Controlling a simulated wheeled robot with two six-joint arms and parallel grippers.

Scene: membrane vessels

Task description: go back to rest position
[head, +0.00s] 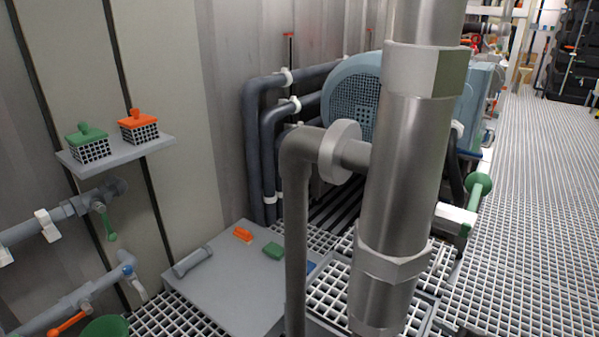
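Neither of my grippers shows in the head view. I cannot see whether they are open or shut or whether they hold anything. The task names no object. A large steel pipe (403,150) stands upright close in front of me and hides part of what lies behind it. A thinner grey pipe (296,230) bends into a flange (341,152) beside it.
A wall shelf (115,149) at left bears a green-topped block (88,146) and an orange-topped block (138,127). A grey plate (225,283) lies below with a small orange piece (243,234) and a green piece (273,250). The grating walkway (545,200) at right looks clear.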

